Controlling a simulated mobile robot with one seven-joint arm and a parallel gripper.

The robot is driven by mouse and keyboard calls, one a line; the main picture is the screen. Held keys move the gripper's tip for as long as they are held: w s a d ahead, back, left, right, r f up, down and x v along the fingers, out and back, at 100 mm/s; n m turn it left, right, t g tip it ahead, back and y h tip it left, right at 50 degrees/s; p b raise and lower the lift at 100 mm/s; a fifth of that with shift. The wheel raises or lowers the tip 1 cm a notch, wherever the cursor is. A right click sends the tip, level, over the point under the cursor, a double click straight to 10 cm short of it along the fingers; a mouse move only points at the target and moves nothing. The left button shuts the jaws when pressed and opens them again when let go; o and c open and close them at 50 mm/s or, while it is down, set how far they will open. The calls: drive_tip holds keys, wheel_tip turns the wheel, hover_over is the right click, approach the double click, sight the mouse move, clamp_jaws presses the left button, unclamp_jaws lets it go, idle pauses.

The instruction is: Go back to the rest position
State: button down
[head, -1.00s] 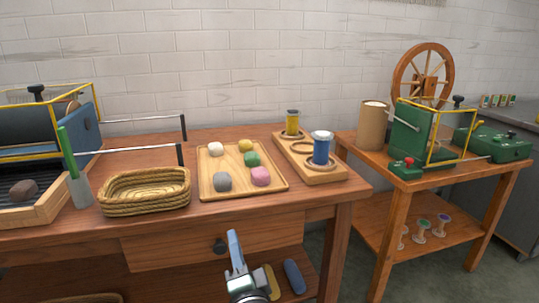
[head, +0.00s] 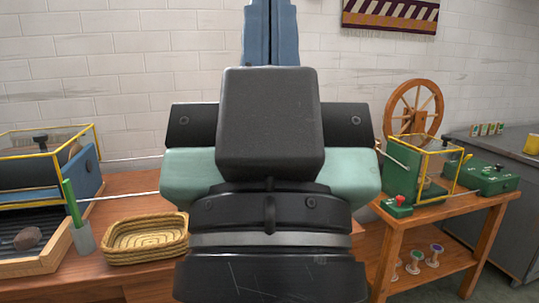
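My gripper (head: 271,32) is raised very close to the head camera and fills the middle of the view. Its two blue fingers point up and lie side by side with only a thin seam between them, so it looks shut. The fingertips run out of the top of the picture, and I see nothing held. The gripper's dark and pale green body hides the middle of the workbench, where the skein tray and the spool board stood in the earlier frame.
A woven basket (head: 146,238) stands empty on the workbench (head: 120,283). Left of it are a green-handled tool in a grey cup (head: 83,238) and a blue machine (head: 85,173).

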wheel_tip(320, 180, up, 25)
drive_tip(key=p, duration=2.2)
drive_tip(key=shift+p, duration=0.4)
